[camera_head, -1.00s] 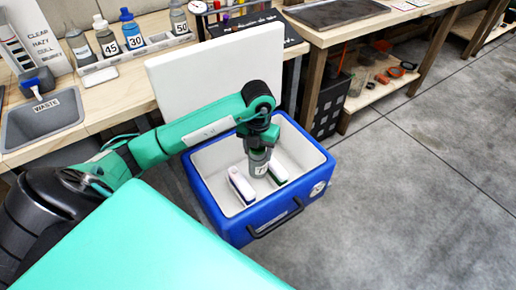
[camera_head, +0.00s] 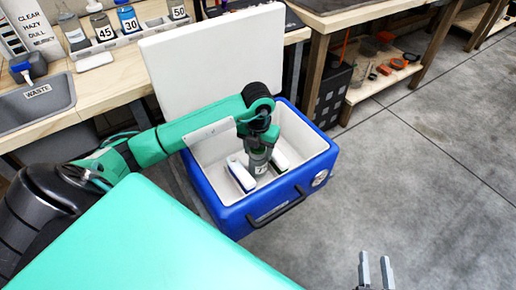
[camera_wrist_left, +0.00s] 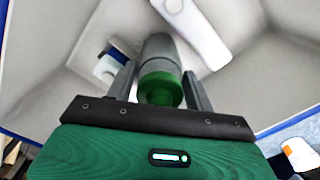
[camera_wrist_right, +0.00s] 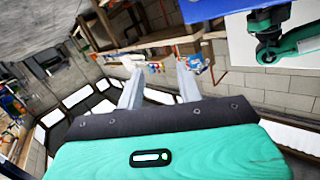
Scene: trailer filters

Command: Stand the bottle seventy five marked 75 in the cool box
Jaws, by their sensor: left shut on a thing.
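The grey bottle (camera_head: 258,168) is inside the blue cool box (camera_head: 236,217), upright or nearly so, between two white packs. In the left wrist view the bottle (camera_wrist_left: 158,48), with a green cap, sits between the fingers (camera_wrist_left: 160,88). I cannot tell whether its base touches the box floor. My right gripper (camera_head: 376,272) is open and empty over the floor; its parted fingers show in the right wrist view (camera_wrist_right: 160,88).
One white pack (camera_head: 240,176) stands left of the bottle, another (camera_head: 280,161) right of it. The box's white lid (camera_head: 205,55) stands open behind. A bench with a bottle rack (camera_head: 116,48) and waste bin (camera_head: 38,105) is at the left. Floor right of the box is clear.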

